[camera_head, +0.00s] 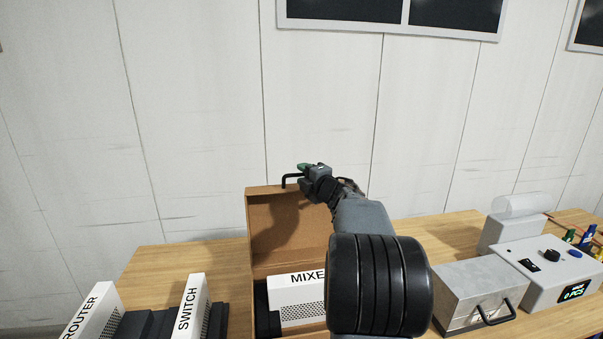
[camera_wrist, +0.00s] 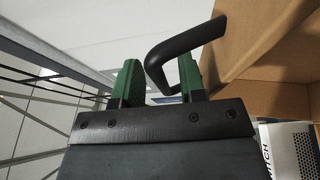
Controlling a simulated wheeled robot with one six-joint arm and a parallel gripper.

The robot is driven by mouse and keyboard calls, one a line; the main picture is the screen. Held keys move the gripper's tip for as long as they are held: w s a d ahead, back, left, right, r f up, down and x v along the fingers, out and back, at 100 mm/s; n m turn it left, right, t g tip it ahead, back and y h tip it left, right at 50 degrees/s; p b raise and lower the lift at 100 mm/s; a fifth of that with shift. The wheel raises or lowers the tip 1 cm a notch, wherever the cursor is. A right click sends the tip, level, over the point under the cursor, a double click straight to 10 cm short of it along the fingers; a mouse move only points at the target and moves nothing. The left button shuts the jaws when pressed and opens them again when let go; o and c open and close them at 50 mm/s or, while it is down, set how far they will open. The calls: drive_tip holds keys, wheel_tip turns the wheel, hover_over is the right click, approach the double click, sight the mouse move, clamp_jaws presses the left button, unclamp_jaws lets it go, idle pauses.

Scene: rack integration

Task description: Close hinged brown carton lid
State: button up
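The brown carton (camera_head: 257,233) stands on the wooden table with its hinged lid (camera_head: 287,211) open and upright at the back. A black bent handle (camera_head: 289,178) sits at the lid's top edge; it also shows large in the wrist view (camera_wrist: 186,43). My gripper (camera_head: 303,176) is at the lid's top edge, right beside the handle. In the wrist view its green fingers (camera_wrist: 160,82) are apart, with the handle's bent part in or in front of the gap. I cannot tell whether they touch it. My arm hides the carton's right side.
A white MIXER box (camera_head: 300,295) lies in the carton. A grey metal box with a handle (camera_head: 482,296) and a control box (camera_head: 550,268) stand at right. The wall is close behind.

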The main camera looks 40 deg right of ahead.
drive_tip(key=shift+w, duration=0.3)
clamp_jaws()
idle(0.4)
